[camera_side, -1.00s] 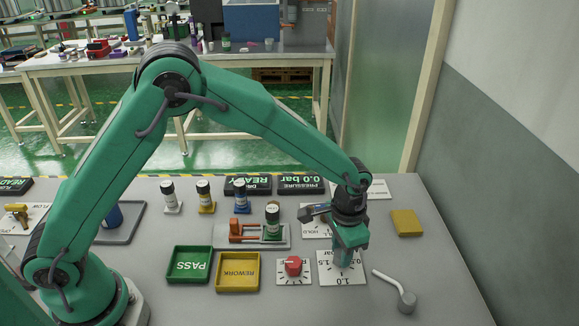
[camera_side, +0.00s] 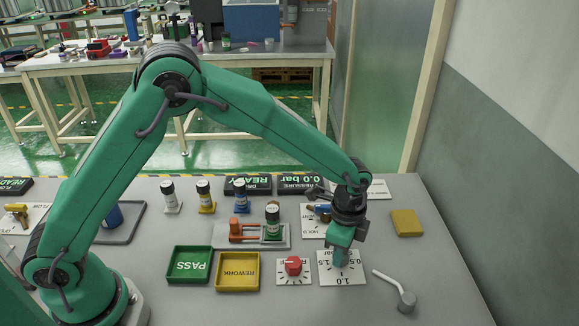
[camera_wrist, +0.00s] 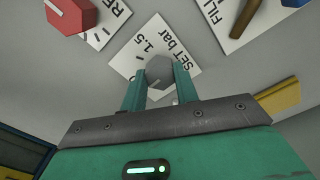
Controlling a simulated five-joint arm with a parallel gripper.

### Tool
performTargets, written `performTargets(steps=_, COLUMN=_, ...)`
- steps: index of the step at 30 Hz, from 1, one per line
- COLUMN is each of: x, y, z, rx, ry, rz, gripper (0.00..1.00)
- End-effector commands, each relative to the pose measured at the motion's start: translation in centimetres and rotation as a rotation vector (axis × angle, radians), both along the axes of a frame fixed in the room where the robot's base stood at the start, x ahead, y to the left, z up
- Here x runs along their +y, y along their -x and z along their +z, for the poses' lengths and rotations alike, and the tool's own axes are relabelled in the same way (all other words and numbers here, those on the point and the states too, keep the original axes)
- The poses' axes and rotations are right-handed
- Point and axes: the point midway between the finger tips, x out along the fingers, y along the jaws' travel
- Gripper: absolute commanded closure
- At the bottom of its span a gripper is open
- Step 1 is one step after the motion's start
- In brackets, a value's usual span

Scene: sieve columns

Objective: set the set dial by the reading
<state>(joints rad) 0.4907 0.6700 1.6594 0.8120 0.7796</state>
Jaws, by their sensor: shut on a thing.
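The set dial's white plate (camera_side: 328,279) shows the marks 0.5, 1.0 and 1.5 in the side view. In the wrist view the plate (camera_wrist: 128,60) reads "SET bar" and "1.5". The dial's grey faceted knob (camera_wrist: 159,68) sits between the two fingers of my gripper (camera_wrist: 158,84), which is shut on it. In the side view my gripper (camera_side: 341,258) points down over the plate and hides the knob. The pressure display (camera_side: 300,184) at the back reads "0.0 bar". The knob's pointer setting cannot be made out.
A red knob (camera_side: 292,266) on its own plate stands close left of my gripper. A blue-handled valve (camera_side: 319,210) is behind it. The REWORK tray (camera_side: 238,287) and PASS tray (camera_side: 189,280) are left. A yellow block (camera_side: 406,223) sits back right.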

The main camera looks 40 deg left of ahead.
Motion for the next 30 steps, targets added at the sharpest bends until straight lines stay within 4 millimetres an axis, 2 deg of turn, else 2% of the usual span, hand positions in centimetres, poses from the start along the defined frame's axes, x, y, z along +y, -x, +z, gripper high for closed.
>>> performTargets(steps=16, x=0.04, y=-0.01, z=0.11, rx=0.001, ry=-0.001, rz=-0.039, gripper=0.93)
performTargets(steps=17, x=0.04, y=-0.01, z=0.11, rx=0.001, ry=-0.001, rz=-0.039, gripper=0.68)
performTargets(steps=20, x=0.04, y=-0.01, z=0.09, rx=0.001, ry=-0.001, rz=-0.039, gripper=0.49)
performTargets(steps=30, x=0.01, y=-0.01, z=0.13, rx=0.000, ry=0.000, rz=-0.039, gripper=0.48)
